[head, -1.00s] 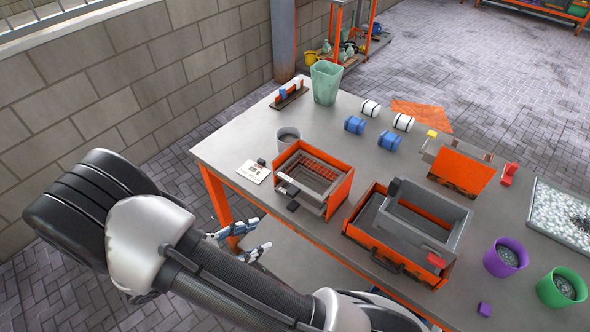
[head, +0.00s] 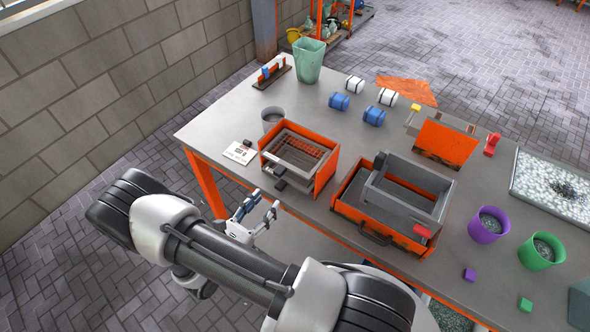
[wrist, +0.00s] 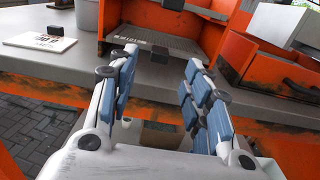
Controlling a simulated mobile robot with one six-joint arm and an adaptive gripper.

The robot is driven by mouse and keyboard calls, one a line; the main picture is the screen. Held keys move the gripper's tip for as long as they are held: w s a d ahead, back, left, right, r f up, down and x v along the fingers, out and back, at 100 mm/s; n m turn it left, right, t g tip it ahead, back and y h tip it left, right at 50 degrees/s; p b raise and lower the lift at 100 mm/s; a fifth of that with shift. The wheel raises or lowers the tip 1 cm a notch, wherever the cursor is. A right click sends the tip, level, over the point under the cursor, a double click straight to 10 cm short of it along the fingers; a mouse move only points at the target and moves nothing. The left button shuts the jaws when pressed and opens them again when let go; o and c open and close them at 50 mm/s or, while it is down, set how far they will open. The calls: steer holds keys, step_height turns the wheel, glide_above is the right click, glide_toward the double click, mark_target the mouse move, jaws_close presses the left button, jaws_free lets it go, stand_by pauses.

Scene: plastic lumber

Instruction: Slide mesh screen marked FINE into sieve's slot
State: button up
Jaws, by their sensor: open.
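My gripper (head: 258,207) is open and empty at the table's front edge, just short of an open-front orange box (head: 325,178). Grey mesh panels (head: 296,152) and small dark knobs (head: 280,170) show in that box. In the wrist view the fingers (wrist: 160,68) are spread, with a grey mesh panel (wrist: 180,47) and its dark knob (wrist: 159,54) ahead between them, apart from the fingers. To the right, a second orange box (head: 350,207) holds a raised grey frame (head: 410,203) with a red tab. I cannot read FINE anywhere, nor tell for certain which box is the sieve.
A grey cup (head: 271,118) and a printed card (head: 240,153) lie left of the mesh box. Purple (head: 488,225) and green (head: 541,251) cups stand at the right. Blue and white cylinders and a green bin (head: 309,62) are farther back.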

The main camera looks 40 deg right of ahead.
mark_target(278, 197)
steer(key=x, duration=0.3)
steer(key=b+x, duration=0.1)
steer(key=x, duration=0.2)
steer(key=shift+w+d+f, duration=0.1)
steer(key=shift+d+f, duration=0.1)
steer(key=shift+d, duration=0.15)
steer(key=shift+c, duration=0.4)
jaws_close()
